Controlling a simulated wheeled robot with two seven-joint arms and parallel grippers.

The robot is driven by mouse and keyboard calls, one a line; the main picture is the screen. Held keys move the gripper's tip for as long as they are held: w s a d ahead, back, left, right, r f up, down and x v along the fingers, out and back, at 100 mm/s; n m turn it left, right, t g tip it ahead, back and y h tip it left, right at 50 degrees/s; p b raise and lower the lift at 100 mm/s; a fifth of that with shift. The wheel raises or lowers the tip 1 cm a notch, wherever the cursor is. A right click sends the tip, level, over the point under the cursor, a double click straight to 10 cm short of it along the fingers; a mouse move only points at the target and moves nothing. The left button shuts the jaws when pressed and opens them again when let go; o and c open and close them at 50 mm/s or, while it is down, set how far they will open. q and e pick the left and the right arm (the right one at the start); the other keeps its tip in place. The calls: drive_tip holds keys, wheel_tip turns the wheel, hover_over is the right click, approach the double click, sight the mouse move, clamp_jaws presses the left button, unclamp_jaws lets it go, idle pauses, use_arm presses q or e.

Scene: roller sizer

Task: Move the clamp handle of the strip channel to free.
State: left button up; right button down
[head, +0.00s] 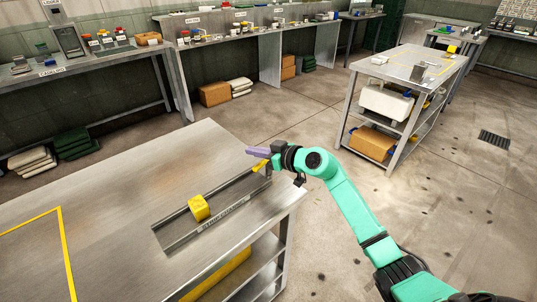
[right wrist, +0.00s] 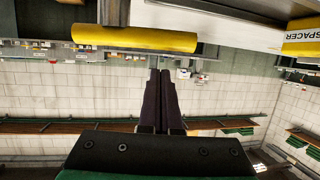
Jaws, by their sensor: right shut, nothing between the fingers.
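The strip channel (head: 222,203) is a pair of dark rails with a label along its front, on the metal bench. A yellow handle (head: 261,166) shows at its far right end, partly hidden by my right gripper (head: 252,150). In the right wrist view a yellow cylindrical bar (right wrist: 135,39), which looks like the clamp handle, lies beyond and left of my fingertips (right wrist: 160,74). The fingers are together and empty, and I see no clear contact with the bar. A yellow spacer block (head: 199,207) sits in the channel; its lettering shows in the right wrist view (right wrist: 304,38). My left gripper is out of view.
The bench top (head: 110,200) is clear left of the channel, with yellow tape lines. A grey shelf cart (head: 405,70) stands at the back right. Benches with small parts line the back wall. Open floor lies right of the bench.

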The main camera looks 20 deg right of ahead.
sight(261, 164)
drive_tip(key=shift+s+d+f, duration=0.2)
drive_tip(key=shift+s+f, duration=0.2)
drive_tip(key=shift+f, duration=0.2)
drive_tip(key=shift+s+d+f, duration=0.15)
drive_tip(key=shift+s+f, duration=0.25)
drive_tip(key=shift+f, duration=0.15)
drive_tip(key=shift+s+d, duration=0.25)
drive_tip(key=shift+s, duration=0.05)
drive_tip(key=shift+w+a+f, duration=0.1)
